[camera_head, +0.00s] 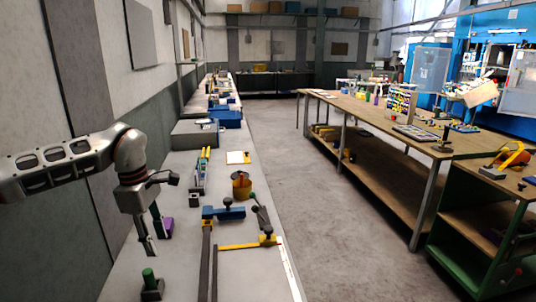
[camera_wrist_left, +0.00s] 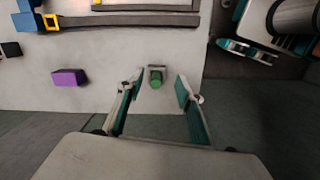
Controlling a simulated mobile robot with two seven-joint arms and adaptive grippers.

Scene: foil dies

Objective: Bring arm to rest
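My left gripper (camera_head: 148,243) points down over the near left part of the long grey bench. In the left wrist view its two teal-padded fingers (camera_wrist_left: 158,95) are spread apart with nothing held between them. A small dark block with a green round top (camera_head: 149,278) stands on the bench below the fingertips. It also shows in the wrist view (camera_wrist_left: 156,80), in the gap between the fingers as seen from there. What looks like my right gripper (camera_wrist_left: 245,50) shows at the upper right of the wrist view, too small to tell its opening.
A purple block (camera_head: 167,228) lies just beyond the left gripper. A grey wall is close on the left. The floor (camera_head: 330,230) between the benches is clear.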

